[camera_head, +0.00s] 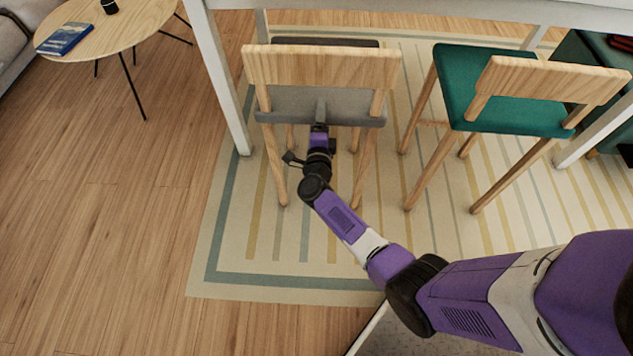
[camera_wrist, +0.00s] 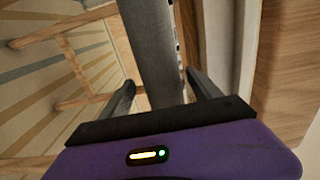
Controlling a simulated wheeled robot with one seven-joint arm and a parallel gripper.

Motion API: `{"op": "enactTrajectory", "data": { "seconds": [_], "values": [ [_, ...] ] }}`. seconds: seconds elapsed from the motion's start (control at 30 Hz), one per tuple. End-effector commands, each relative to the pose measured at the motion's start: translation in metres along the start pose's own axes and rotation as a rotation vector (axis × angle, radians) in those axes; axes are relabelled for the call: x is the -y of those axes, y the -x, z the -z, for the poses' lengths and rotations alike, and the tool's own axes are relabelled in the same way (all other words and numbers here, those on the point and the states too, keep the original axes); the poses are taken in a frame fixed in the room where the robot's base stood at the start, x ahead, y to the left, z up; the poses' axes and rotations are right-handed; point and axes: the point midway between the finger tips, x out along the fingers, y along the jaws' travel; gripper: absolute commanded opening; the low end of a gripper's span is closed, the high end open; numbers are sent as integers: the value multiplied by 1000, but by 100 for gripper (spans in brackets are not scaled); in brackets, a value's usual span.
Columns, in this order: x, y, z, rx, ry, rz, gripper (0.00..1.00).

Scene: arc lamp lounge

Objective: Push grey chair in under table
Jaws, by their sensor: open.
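The grey chair (camera_head: 288,104) has a wooden backrest and wooden legs. It stands upright at the long side of the white table (camera_head: 440,10), back toward me, with its far part at the table's edge. My gripper (camera_head: 320,108) is at the rear edge of the grey seat, below the backrest. One finger shows over the seat in the head view. In the wrist view the open fingers (camera_wrist: 163,92) lie on either side of the grey seat edge (camera_wrist: 155,50). I cannot tell whether they touch it. The other finger is hidden in the head view.
A green chair (camera_head: 455,85) stands to the right of the grey chair. A white table leg (camera_head: 225,90) stands close on the left. A round wooden side table (camera_head: 105,30) holds a blue book (camera_head: 64,39). The striped rug (camera_head: 290,270) and wooden floor at left are clear.

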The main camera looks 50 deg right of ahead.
Motion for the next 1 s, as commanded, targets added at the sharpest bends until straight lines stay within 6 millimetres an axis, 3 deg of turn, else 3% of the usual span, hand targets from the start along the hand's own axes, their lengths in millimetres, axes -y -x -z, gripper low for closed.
{"op": "enactTrajectory", "data": {
  "seconds": [0.33, 1.0],
  "values": [
    [4, 6, -2, 4, 1, 3, 73],
    [4, 96, -2, 6, 1, 4, 73]
  ]
}}
